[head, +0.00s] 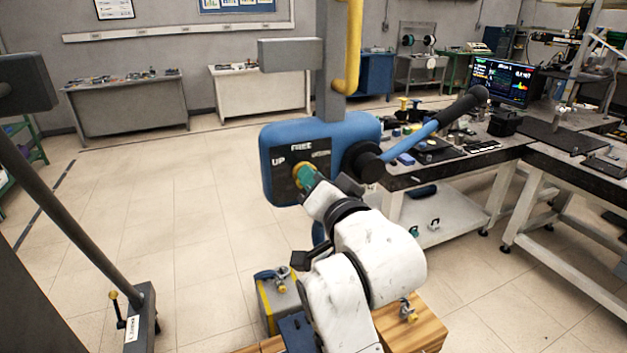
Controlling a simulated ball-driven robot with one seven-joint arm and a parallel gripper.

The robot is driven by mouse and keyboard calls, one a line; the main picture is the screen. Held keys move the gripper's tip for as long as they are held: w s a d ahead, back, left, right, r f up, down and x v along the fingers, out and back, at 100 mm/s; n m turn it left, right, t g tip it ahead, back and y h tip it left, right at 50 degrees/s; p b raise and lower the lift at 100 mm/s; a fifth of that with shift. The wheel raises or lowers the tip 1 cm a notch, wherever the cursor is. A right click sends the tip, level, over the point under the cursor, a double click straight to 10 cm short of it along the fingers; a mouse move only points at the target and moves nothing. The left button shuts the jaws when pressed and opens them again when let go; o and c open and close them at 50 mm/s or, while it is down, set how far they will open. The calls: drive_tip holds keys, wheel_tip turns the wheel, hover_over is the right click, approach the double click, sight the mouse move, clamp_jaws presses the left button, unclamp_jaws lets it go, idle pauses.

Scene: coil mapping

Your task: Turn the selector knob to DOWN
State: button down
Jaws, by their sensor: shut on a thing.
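The selector knob (298,172) is a small yellowish piece on the dark face of a blue control box (270,150) in the middle of the head view. Labels UP and FREE show left of and above it; a third label to the right is too small to read. My gripper (305,177) reaches the knob from the lower right and is shut on it. The gripper and wrist cover much of the knob, so I cannot tell which way it points.
A blue lever with a black grip (445,113) sticks out right of the box. A workbench (430,165) with small parts and a monitor (503,82) stands to the right. A grey-and-yellow case (278,302) is below the box.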

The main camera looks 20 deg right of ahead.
drive_tip(key=c, duration=1.1)
unclamp_jaws()
drive_tip(key=shift+c, duration=0.2)
drive_tip(key=shift+s, duration=0.1)
drive_tip(key=s+b, duration=0.2)
drive_tip(key=s, duration=0.8)
drive_tip(key=shift+s, duration=0.3)
